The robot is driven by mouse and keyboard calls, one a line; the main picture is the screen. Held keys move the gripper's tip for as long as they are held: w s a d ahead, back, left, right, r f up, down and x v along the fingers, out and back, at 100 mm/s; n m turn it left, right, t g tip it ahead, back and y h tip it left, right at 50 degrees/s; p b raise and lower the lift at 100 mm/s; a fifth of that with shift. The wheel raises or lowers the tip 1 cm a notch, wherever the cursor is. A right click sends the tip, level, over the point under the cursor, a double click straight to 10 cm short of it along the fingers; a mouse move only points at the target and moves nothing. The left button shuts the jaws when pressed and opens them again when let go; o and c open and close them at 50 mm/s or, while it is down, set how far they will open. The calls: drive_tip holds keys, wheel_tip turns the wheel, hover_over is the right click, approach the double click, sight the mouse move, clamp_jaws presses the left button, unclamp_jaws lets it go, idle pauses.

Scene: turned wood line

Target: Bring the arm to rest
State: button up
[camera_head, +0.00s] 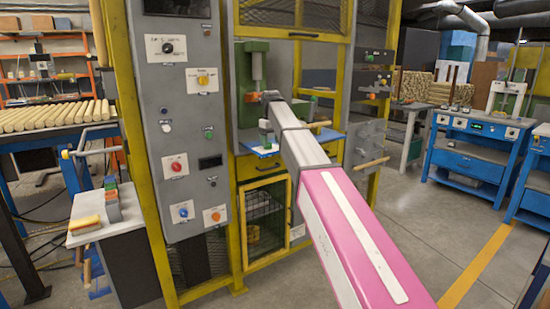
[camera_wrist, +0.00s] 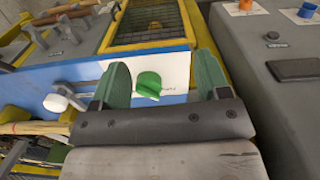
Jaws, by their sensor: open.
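My gripper (camera_wrist: 163,78) is open, with its two green fingers apart in the wrist view. No object is held between the fingers. A green knob-like piece (camera_wrist: 148,84) shows beyond the gap, on a white label on a blue surface (camera_wrist: 70,76). I cannot tell how far it is from the fingertips. In the head view my arm reaches from the lower right into the opening of the yellow-framed machine (camera_head: 240,200). The far end of the arm is bent there above a blue shelf (camera_head: 245,146), and the fingers are hard to make out.
The grey control panel (camera_head: 182,110) with coloured knobs stands close left of my arm. A wooden-handled lever (camera_head: 371,163) juts out at right. A side table (camera_head: 110,217) with coloured blocks is at left. Blue workbenches (camera_head: 470,150) stand at right, with open floor before them.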

drive_tip(key=s+d+f+m, duration=0.1)
drive_tip(key=s+d+f, duration=0.35)
drive_tip(key=f, duration=0.45)
drive_tip(key=s+d+f+m, duration=0.1)
drive_tip(key=s+d+f, duration=0.35)
drive_tip(key=f, duration=0.35)
drive_tip(key=s+d+f+m, duration=0.25)
drive_tip(key=s+f, duration=0.25)
drive_tip(key=f, duration=0.4)
drive_tip(key=s+d+f+m, duration=0.1)
drive_tip(key=s+d+f, duration=0.3)
drive_tip(key=s+f, duration=0.3)
drive_tip(key=s+d+f+m, duration=0.2)
drive_tip(key=s+d+f, duration=0.3)
drive_tip(key=s, duration=0.6)
wheel_tip(320, 180, down, 3)
drive_tip(key=shift+s+r, duration=0.1)
drive_tip(key=shift+s, duration=0.2)
